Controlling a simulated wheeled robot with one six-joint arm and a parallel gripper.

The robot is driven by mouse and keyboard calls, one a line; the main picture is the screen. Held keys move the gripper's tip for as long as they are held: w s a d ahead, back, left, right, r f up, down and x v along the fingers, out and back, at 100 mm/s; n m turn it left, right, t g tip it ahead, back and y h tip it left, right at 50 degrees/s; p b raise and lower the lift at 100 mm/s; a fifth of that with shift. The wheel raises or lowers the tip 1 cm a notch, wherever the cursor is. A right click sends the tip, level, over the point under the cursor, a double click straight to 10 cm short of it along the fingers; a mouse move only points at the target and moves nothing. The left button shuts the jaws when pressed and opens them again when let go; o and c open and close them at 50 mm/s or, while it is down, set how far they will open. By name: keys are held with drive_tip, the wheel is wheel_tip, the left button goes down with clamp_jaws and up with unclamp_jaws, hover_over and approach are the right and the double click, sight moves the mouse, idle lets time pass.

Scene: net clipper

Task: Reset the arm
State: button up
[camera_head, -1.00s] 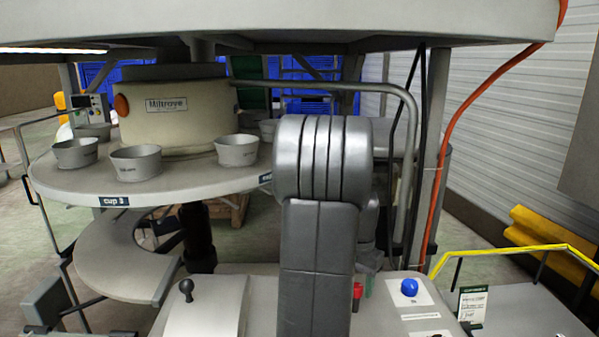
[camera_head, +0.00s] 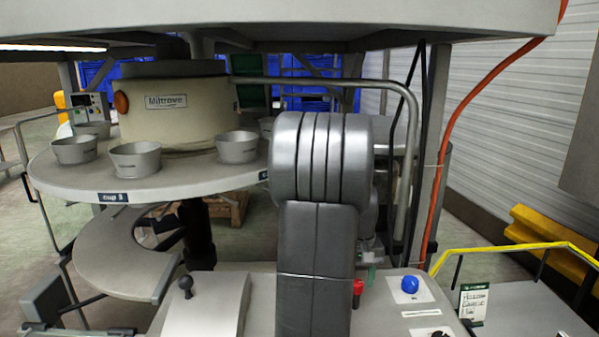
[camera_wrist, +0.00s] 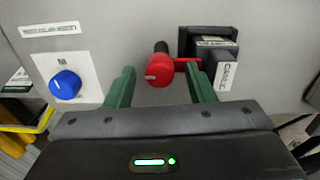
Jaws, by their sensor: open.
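My gripper (camera_wrist: 161,82) is open, with its two green fingers apart and nothing between them in its grasp. In the wrist view, a red knob (camera_wrist: 159,71) on the grey panel shows beyond and between the fingertips; whether a finger touches it is not clear. The red knob also shows in the head view (camera_head: 358,287), just right of my arm. My grey arm stands in the middle of the head view and hides most of the gripper; a small green part shows beside the arm, above the red knob.
A blue knob (camera_wrist: 66,85) is left of the fingers in the wrist view, and a dark switch block (camera_wrist: 212,50) is at the right. A round table (camera_head: 160,187) with several grey cups stands at the left. A yellow rail (camera_head: 500,250) is at the right.

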drive_tip(key=n+b, duration=0.1)
drive_tip(key=n, duration=0.6)
idle(0.4)
drive_tip(key=shift+s+a, duration=0.1)
